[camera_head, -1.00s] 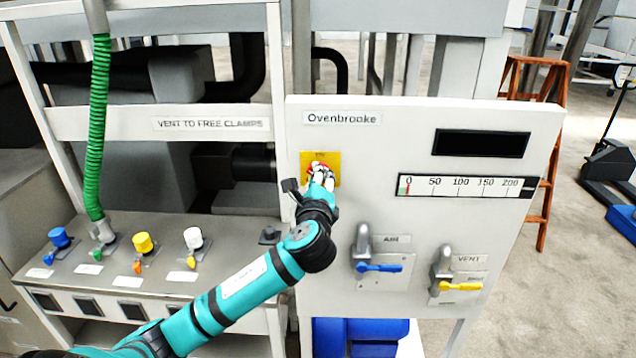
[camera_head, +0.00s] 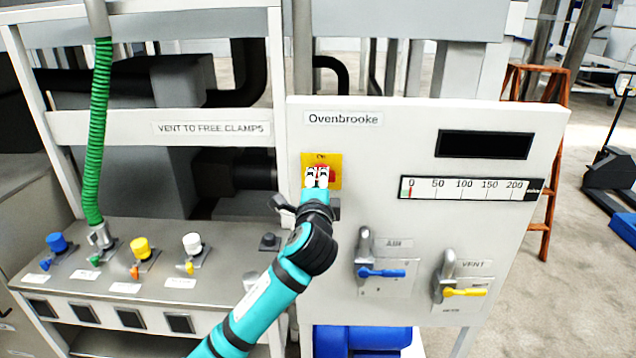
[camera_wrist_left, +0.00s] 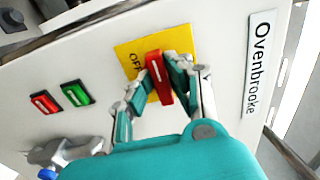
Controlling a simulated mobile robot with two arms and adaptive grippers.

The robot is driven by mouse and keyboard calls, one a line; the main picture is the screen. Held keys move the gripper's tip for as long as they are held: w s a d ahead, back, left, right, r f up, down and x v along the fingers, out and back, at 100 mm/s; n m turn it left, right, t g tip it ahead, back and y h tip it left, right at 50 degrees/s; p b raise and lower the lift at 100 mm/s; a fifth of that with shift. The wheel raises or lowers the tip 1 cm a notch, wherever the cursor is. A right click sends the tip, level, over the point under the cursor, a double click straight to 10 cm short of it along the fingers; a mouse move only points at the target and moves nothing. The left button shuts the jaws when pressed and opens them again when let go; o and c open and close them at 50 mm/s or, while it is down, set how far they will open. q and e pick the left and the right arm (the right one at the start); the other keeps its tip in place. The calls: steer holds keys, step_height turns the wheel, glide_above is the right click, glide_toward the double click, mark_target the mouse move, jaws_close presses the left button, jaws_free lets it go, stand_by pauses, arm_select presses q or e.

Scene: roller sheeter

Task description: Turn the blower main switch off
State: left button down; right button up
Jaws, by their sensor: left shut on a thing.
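The blower main switch is a red handle with a white mark on a yellow plate (camera_head: 334,181), at the upper left of the white Ovenbrooke panel. The wrist view shows the red handle (camera_wrist_left: 160,88) between the fingertips and the yellow plate (camera_wrist_left: 127,51) behind it. An "OFF" label shows beside the handle there, and "ON" at the plate's top in the head view. The handle lies roughly sideways across the panel. My left gripper (camera_head: 317,177) is shut on the handle; it fills the wrist view (camera_wrist_left: 160,80). My right gripper is not in view.
Below the switch are a blue AIR lever (camera_head: 383,272) and a yellow VENT lever (camera_head: 462,292). A red button (camera_wrist_left: 45,102) and a green button (camera_wrist_left: 76,94) show in the wrist view. A grey console with coloured knobs (camera_head: 140,247) stands left.

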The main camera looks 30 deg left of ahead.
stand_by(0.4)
arm_select(q)
steer(key=c, duration=1.3)
jaws_free()
steer(key=shift+o, duration=0.2)
steer(key=shift+s, duration=0.1)
steer(key=v, duration=1.2)
steer(key=shift+a, duration=0.1)
